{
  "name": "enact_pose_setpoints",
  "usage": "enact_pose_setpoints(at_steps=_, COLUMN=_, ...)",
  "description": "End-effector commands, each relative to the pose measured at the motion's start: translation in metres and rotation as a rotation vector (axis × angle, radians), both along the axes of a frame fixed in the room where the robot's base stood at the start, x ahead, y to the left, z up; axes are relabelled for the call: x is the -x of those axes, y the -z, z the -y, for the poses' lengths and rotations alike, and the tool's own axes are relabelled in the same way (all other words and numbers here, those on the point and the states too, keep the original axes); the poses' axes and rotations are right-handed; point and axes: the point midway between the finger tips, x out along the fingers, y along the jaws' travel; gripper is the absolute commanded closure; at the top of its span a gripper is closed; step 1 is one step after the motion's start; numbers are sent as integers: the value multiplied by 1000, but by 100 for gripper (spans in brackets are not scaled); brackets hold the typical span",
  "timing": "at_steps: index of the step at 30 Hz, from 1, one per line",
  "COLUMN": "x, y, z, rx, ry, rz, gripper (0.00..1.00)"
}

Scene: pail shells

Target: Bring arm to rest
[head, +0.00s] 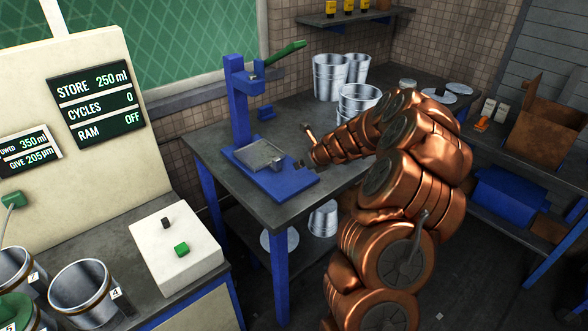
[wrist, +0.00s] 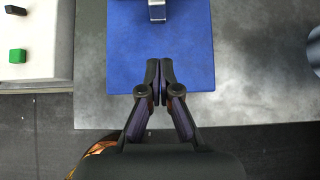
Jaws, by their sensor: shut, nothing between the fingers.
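My gripper (wrist: 159,68) is shut and empty in the wrist view, its two dark fingertips together. It is over the front part of the blue base plate of a press (wrist: 190,50). In the head view my copper-coloured arm reaches from the lower right over the dark workbench. My gripper (head: 301,164) shows small and dark there, beside the front right of the blue press (head: 241,110). A grey plate (head: 259,156) lies on the press base. How far the fingers are above the base I cannot tell.
Several metal pails (head: 330,77) stand at the back of the workbench (head: 215,140). A white control box (head: 177,248) with a green button (head: 182,249) is at left, beside numbered pails (head: 84,290). A brown box (head: 545,140) sits on the right bench. Open floor lies in front.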

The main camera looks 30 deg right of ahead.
Motion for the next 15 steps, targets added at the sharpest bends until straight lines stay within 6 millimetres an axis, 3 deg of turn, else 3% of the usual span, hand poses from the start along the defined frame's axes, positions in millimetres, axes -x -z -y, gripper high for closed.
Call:
enact_pose_setpoints(at_steps=7, x=19, y=-20, z=4, rx=4, ry=1, rz=3, gripper=100)
enact_pose_setpoints(at_steps=15, x=26, y=-26, z=2, rx=2, ry=-3, rz=-1, gripper=100)
